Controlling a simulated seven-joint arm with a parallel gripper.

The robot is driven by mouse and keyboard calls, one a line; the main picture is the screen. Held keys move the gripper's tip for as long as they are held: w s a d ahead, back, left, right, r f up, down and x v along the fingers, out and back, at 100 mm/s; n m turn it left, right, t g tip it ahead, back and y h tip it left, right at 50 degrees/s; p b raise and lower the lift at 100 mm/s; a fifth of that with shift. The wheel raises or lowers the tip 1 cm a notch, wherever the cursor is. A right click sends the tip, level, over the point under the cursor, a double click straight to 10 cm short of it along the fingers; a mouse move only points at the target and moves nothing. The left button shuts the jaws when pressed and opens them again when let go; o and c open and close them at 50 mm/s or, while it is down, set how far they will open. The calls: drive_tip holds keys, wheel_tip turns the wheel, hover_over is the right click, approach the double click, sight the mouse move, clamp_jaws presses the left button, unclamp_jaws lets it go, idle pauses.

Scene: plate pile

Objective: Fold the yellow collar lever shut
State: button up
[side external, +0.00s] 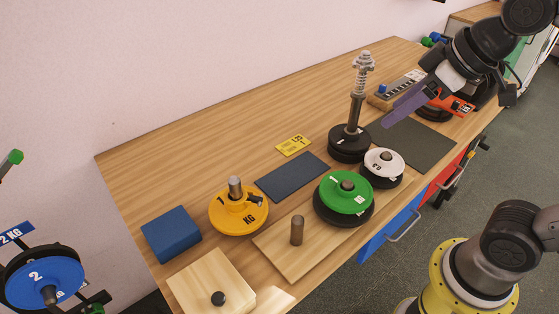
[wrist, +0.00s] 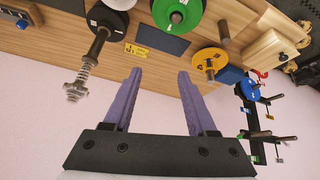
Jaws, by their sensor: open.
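A yellow disc marked KG (side external: 232,223) lies on the table around a short grey post (side external: 235,187). A small dark shape (side external: 254,197) sits beside the post on the disc; I cannot tell whether it is a collar lever or printing. The yellow disc also shows in the wrist view (wrist: 203,57), where no lever can be made out. No separate yellow collar is clear. My gripper (side external: 391,120) has purple fingers and is open and empty, raised above the far right of the table, well apart from the yellow disc. Both fingers show in the wrist view (wrist: 157,75).
A green disc (side external: 338,198) lies on a black one, and a white disc (side external: 376,163) lies nearby. A tall post with a spring (side external: 361,85) rises from black discs between my gripper and the yellow disc. A blue block (side external: 170,234) and a wooden peg (side external: 297,230) stand near the front.

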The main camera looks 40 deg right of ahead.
drive_tip(key=w+a+f+n+g+y, duration=0.1)
drive_tip(key=w+a+f+n+g, duration=0.15)
drive_tip(key=w+a, duration=0.7)
drive_tip(key=n+g, duration=0.2)
drive_tip(key=n, duration=0.1)
approach(261, 199)
drive_tip(key=shift+x, duration=4.05)
drive_tip(key=c, duration=0.7)
drive_tip(key=shift+o, duration=0.2)
